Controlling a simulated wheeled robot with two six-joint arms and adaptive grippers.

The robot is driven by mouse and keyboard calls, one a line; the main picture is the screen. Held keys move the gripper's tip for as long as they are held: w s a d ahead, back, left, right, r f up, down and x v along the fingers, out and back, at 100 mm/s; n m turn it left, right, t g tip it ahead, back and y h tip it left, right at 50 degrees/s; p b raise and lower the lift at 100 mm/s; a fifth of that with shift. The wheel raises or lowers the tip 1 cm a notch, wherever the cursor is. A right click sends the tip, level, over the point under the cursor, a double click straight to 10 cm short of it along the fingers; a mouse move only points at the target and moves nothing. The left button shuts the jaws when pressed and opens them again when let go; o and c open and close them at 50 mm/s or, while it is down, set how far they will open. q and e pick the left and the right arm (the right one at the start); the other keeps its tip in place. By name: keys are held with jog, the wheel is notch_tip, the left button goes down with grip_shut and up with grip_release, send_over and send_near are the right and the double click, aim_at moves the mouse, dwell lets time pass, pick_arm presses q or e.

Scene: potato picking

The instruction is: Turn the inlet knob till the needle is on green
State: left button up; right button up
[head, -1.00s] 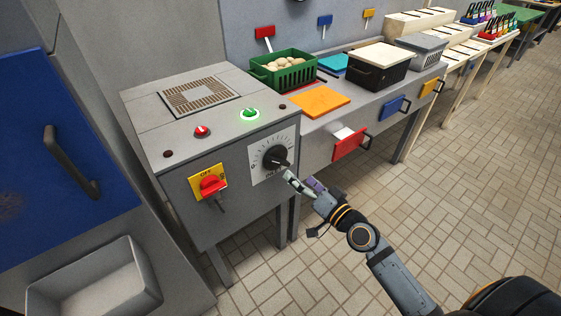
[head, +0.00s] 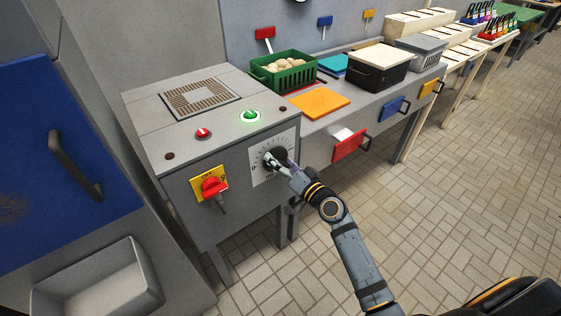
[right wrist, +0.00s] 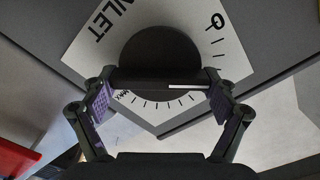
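The inlet knob (head: 280,155) is black and round, on a white scale plate (head: 259,173) on the grey cabinet's front. In the right wrist view the knob (right wrist: 160,55) has a raised bar with a white line, and the plate (right wrist: 90,45) reads INLET and MAX. My right gripper (head: 272,162) is at the knob, its fingers apart. In the right wrist view the gripper (right wrist: 160,82) has a fingertip near each end of the bar; I cannot tell whether they touch it. My left gripper is not in view. No needle on green is readable.
The cabinet has a red-and-yellow OFF switch (head: 211,186), a red button (head: 203,133) and a lit green button (head: 250,116). A green crate of potatoes (head: 284,80) and an orange board (head: 319,104) lie on the bench behind.

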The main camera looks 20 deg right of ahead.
jog(key=c, duration=0.3)
jog(key=shift+m, duration=0.8)
jog(key=shift+c, duration=0.2)
jog(key=m, duration=0.2)
jog(key=shift+m+p, duration=0.3)
jog(key=shift+f+m, duration=0.1)
jog(key=shift+m, duration=0.2)
jog(key=o, duration=1)
jog(key=shift+c, duration=0.2)
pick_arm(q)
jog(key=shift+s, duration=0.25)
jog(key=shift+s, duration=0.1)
pick_arm(e)
jog(key=shift+d, duration=0.1)
jog(key=v, duration=1.2)
